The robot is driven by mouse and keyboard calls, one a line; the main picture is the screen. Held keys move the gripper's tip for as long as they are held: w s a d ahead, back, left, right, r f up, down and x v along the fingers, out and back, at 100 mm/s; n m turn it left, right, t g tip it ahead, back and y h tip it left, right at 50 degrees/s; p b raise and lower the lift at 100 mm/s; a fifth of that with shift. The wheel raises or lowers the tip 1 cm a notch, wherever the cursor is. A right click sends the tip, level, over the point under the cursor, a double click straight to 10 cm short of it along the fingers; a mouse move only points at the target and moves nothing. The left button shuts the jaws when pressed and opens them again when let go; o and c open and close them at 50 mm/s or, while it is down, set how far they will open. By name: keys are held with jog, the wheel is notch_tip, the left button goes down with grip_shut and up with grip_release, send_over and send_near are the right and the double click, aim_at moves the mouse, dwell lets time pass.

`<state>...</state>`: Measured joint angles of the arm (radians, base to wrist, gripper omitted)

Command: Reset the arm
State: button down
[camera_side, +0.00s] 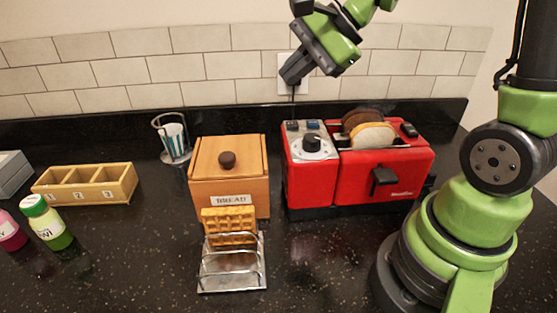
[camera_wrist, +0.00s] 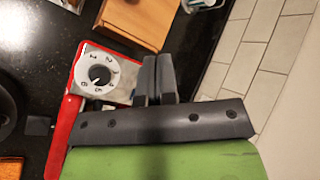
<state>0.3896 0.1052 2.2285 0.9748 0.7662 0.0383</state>
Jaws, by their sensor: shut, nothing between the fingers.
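My gripper (camera_side: 291,74) is shut and empty. It hangs in the air above the left end of the red toaster, in front of the tiled wall. In the wrist view its two dark fingers (camera_wrist: 154,75) lie side by side near the toaster's dial (camera_wrist: 100,73). The red toaster (camera_side: 385,180) stands on the black counter with a dark slice (camera_side: 362,119) and a lighter bread slice (camera_side: 374,135) sticking out of its top. Its silver control panel (camera_side: 310,148) has a black knob.
A wooden bread box (camera_side: 228,170) stands left of the toaster, with a wire rack (camera_side: 232,275) holding waffles (camera_side: 230,222) in front. A glass holder (camera_side: 172,138), a wooden compartment tray (camera_side: 88,184) and bottles (camera_side: 46,222) stand farther left. The front centre-right counter is clear.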

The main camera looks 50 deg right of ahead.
jog(key=s+a+r+n+h, duration=0.1)
jog(key=s+a+r+n, duration=0.1)
jog(key=s+n, duration=0.5)
jog(key=s+a+r+n+h, duration=0.1)
jog(key=s+a+r+n, duration=0.1)
jog(key=s+n, duration=0.4)
jog(key=shift+s+a+r+n+h, duration=0.35)
jog(key=shift+s+r+n, duration=0.1)
jog(key=shift+s, duration=0.75)
